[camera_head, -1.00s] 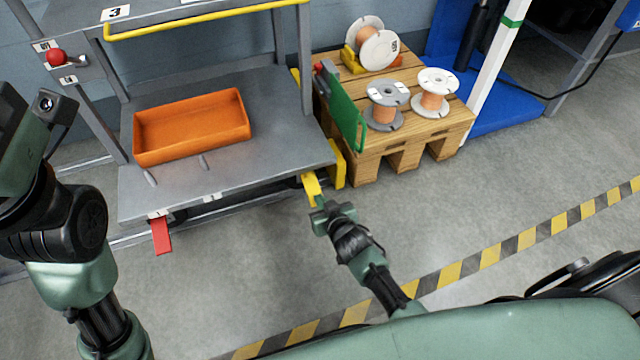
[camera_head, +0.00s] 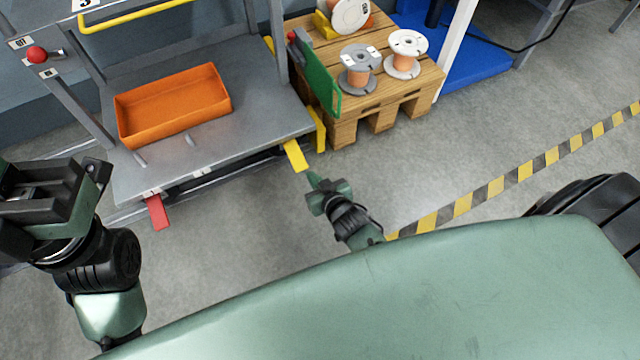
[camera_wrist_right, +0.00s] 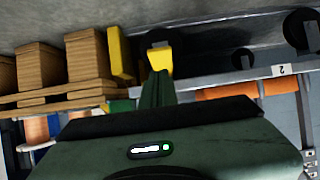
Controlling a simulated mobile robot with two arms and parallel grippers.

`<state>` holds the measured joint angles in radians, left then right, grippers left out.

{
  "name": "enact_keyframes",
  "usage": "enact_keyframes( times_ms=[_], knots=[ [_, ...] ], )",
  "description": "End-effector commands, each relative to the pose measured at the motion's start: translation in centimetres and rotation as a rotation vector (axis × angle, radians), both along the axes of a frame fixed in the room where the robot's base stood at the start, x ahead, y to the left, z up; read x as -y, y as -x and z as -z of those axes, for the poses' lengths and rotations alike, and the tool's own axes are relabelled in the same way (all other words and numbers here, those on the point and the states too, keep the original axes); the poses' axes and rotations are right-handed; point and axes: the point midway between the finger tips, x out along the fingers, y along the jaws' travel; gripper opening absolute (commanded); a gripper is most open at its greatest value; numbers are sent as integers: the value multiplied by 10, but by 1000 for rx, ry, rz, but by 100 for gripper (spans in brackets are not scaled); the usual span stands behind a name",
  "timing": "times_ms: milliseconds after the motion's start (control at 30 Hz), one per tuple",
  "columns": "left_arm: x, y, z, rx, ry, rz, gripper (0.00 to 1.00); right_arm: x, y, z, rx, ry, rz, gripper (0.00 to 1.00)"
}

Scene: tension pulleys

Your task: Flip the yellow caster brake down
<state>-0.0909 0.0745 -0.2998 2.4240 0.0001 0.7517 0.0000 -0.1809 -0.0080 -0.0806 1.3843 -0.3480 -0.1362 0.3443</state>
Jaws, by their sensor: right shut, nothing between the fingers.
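The yellow caster brake (camera_head: 296,156) sticks out from under the front right corner of the grey cart's lower shelf (camera_head: 240,130). I cannot tell for sure whether it is up or down. My right gripper (camera_head: 314,181) is shut and empty, just in front of the brake, with a small gap in the head view. In the right wrist view the yellow brake (camera_wrist_right: 160,58) is just beyond the shut fingertips (camera_wrist_right: 157,76); contact there is unclear. My left gripper (camera_head: 75,185) is at the left edge, away from the brake; its jaws are unclear.
A red pedal (camera_head: 157,212) sticks out at the cart's front left. An orange bin (camera_head: 175,105) stands on the shelf. A wooden pallet (camera_head: 400,90) with cable spools and a green panel (camera_head: 320,82) is right of the cart. The floor in front is clear.

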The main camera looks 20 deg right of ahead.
Motion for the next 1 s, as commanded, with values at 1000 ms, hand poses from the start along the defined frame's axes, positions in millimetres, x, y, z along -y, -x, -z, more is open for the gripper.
enact_keyframes(
  times_ms=[1000],
  knots=[
    [-1, 1, 7, -51, 3, 3, 0, 0, 36, -9, 23, -1, -5, 0]
  ],
)
